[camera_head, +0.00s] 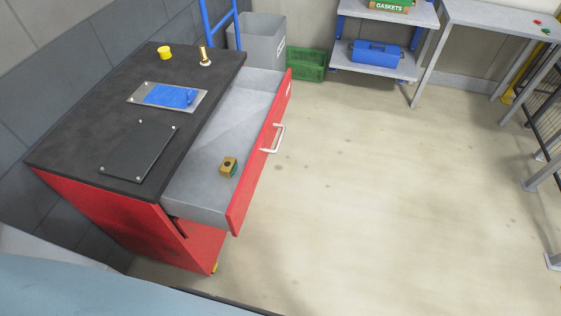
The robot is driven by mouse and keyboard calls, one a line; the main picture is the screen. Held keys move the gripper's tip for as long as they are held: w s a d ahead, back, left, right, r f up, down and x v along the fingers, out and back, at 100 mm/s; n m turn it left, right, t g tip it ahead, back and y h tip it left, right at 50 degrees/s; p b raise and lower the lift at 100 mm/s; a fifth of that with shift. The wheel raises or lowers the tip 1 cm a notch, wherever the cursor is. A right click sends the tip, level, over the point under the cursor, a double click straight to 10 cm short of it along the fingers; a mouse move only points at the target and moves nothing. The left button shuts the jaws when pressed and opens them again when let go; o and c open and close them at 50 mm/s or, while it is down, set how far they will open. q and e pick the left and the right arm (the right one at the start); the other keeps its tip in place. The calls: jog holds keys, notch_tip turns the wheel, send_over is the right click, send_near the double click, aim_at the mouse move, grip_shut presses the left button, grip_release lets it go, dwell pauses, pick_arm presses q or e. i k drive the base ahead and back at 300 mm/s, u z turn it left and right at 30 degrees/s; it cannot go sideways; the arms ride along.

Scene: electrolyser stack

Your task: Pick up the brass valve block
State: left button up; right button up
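The brass valve block (228,166) is a small brass-coloured block with a dark round mark on top and a bit of green at its side. It lies on the floor of the open drawer (195,185), in the near half, close to the red drawer front (262,150). The drawer is pulled out of a red cabinet (110,215) and holds nothing else that I can see. Neither of my grippers is in view.
The dark cabinet top (90,125) carries a dark plate (139,151), a metal plate with a blue piece (170,96), a yellow cup-like part (164,52) and a brass fitting (205,56). A drawer handle (274,139) sticks out. The floor (380,200) to the right is clear.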

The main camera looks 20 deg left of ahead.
aim_at(227, 169)
jog(key=z, duration=0.7)
jog(key=i, duration=3.5)
jog(key=u, duration=5.2)
